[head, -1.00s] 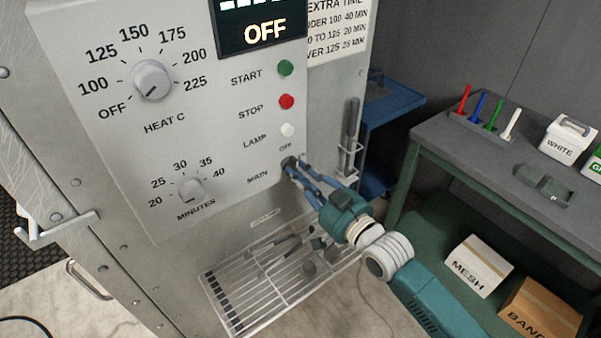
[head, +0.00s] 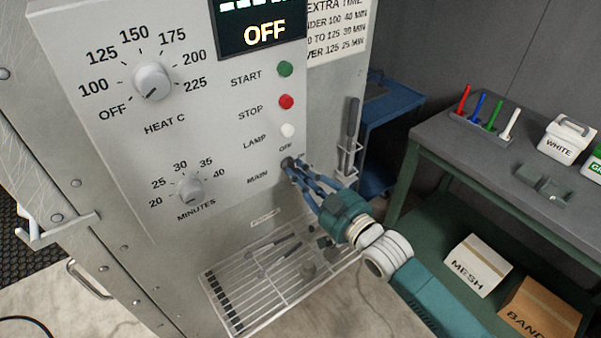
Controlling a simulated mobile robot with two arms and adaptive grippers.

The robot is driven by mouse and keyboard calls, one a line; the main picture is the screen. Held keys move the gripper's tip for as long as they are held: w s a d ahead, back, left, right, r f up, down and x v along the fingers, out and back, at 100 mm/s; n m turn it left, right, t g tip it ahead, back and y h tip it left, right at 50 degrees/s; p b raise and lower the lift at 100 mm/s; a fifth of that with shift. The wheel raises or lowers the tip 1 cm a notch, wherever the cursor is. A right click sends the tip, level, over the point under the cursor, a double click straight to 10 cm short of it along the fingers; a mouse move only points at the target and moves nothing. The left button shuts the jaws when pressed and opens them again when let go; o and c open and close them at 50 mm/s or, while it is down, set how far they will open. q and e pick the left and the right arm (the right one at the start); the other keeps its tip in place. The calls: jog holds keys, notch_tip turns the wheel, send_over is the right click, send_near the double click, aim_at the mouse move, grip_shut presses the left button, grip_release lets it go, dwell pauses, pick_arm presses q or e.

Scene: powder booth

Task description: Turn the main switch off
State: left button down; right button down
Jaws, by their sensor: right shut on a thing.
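The main switch (head: 287,163) is a small dark knob at the lower right of the grey control panel (head: 230,150), beside the word MAIN and just below the word OFF. My right gripper (head: 291,168) reaches it from the lower right and its blue fingers are shut on it. The fingers cover much of the knob, so which way it points cannot be told. The display (head: 262,28) above reads OFF. My left gripper is not in view.
Above the switch are the white lamp (head: 288,130), red stop button (head: 286,102) and green start button (head: 285,69). A wire rack (head: 235,297) with tools is below. A grey bench (head: 450,150) stands at the right.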

jog(key=c, duration=1.7)
grip_release()
jog(key=shift+f, duration=0.1)
jog(key=shift+o, duration=0.2)
jog(key=v, duration=1.2)
